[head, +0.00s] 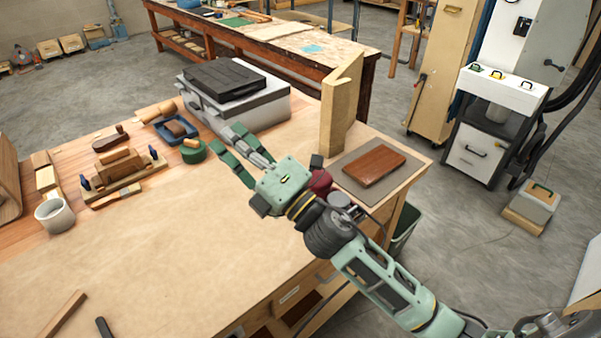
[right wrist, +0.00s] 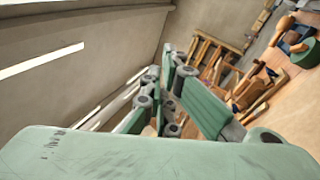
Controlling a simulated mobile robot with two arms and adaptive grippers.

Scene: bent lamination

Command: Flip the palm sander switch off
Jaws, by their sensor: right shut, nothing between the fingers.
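A dark red, rounded object (head: 319,181) shows partly behind my right wrist, beside the grey mat on the workbench. It looks like the palm sander, but most of it is hidden and its switch cannot be made out. A small dark block (head: 316,160) shows just above it. My right gripper (head: 226,143) reaches past it to the left, over the bench and in front of the grey case. Its green and grey fingers are shut with nothing between them. They also show in the right wrist view (right wrist: 172,100). My left gripper is not in view.
A reddish-brown board (head: 374,166) lies on the grey mat (head: 348,161). An upright wooden angle piece (head: 338,110) and a grey case (head: 240,107) stand behind. A green round item (head: 194,152) and wooden tools are at left. The bench's front middle is clear.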

